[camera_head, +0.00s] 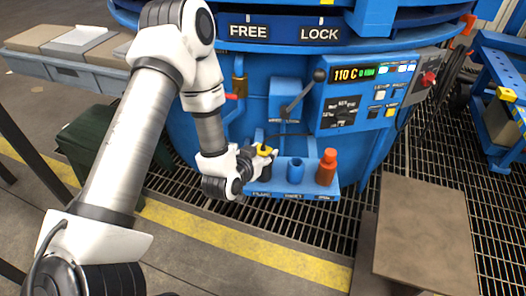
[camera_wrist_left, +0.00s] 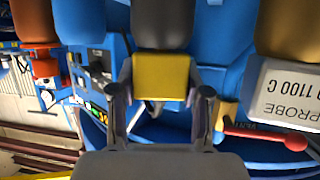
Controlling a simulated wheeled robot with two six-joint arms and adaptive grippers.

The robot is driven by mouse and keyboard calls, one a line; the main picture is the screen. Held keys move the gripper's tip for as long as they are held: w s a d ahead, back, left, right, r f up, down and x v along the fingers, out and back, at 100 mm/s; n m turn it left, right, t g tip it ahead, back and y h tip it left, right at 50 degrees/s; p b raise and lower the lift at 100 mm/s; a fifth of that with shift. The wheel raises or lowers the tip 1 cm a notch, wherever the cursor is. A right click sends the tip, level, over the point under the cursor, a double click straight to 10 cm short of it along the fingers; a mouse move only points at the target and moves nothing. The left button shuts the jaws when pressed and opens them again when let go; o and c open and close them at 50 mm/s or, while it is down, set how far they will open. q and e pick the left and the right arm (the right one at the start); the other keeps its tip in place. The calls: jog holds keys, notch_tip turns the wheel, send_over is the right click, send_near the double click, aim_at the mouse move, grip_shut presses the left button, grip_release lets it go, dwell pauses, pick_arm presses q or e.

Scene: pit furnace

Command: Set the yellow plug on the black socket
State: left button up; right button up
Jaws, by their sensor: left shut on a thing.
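The yellow plug (camera_head: 264,149) is between the fingers of my left gripper (camera_head: 262,154), which is shut on it. In the left wrist view, which looks upside down, the yellow plug (camera_wrist_left: 162,77) sits between the two dark fingers. The black socket (camera_head: 265,172) stands on the blue shelf right below the plug, partly hidden by the gripper. In the wrist view the black socket (camera_wrist_left: 163,22) lines up with the plug. They look touching or almost touching; I cannot tell if the plug is seated. My right gripper is not in view.
A blue socket (camera_head: 295,171) and a red socket with an orange plug (camera_head: 328,160) stand to the right on the same shelf (camera_head: 310,190). A lever (camera_head: 298,95) and a control panel (camera_head: 357,97) are behind. A red handle (camera_wrist_left: 265,138) shows close to the gripper.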

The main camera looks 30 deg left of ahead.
pick_arm(q)
jog(key=shift+f, duration=0.15)
jog(key=o, duration=0.9)
jog(key=p+v, duration=0.9)
jog(key=v, duration=0.2)
dwell(0.3)
